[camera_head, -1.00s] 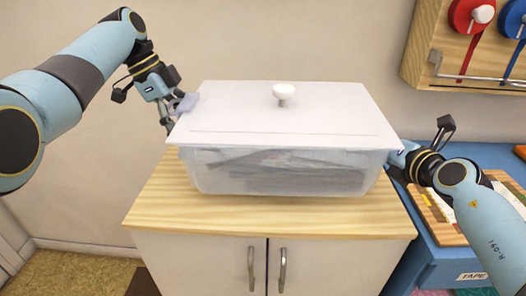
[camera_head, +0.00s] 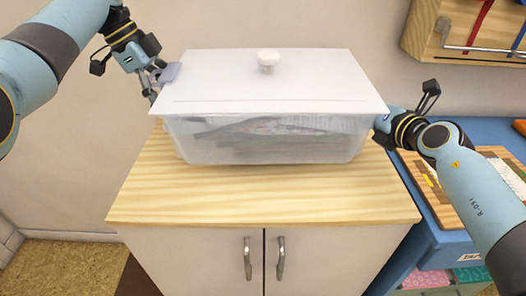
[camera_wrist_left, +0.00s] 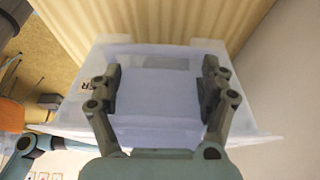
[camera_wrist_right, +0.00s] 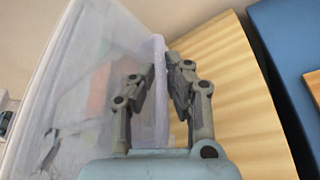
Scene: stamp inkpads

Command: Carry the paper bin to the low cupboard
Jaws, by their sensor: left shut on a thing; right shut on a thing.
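The paper bin (camera_head: 265,140) is a clear, frosted box with papers inside and a white lid with a round white knob. It is over the low cupboard's wooden top (camera_head: 265,198); whether its base touches the wood is hard to tell. My left gripper (camera_head: 155,85) is shut on the bin's left end, and the left wrist view shows its fingers (camera_wrist_left: 160,85) at a pale handle part. My right gripper (camera_head: 383,128) is at the right end, partly hidden. In the right wrist view its fingers (camera_wrist_right: 165,85) are shut on the bin's pale rim.
The cupboard has two white doors with metal handles (camera_head: 247,258). A blue table (camera_head: 475,130) with a wooden board stands to the right. A wooden rack (camera_head: 425,40) hangs on the wall at the upper right. The front strip of the cupboard top is bare.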

